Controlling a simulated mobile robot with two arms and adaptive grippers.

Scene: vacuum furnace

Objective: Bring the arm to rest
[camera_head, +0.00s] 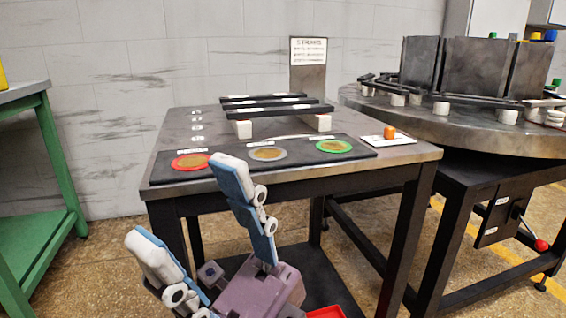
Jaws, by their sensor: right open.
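My right gripper (192,212) is in the lower left-middle of the head view. Its two blue-and-white fingers are spread wide, with nothing between them. It appears in front of the near edge of the dark metal table (402,153) and overlaps that edge in the picture; I cannot tell whether it touches. The rest of the right arm is out of the frame. My left gripper does not show.
A black mat (225,176) holds red (190,161), grey (267,154) and green (333,146) ringed discs. Dark bars (290,111) lie behind. A round furnace table (450,125) stands right, a green bench (60,165) left.

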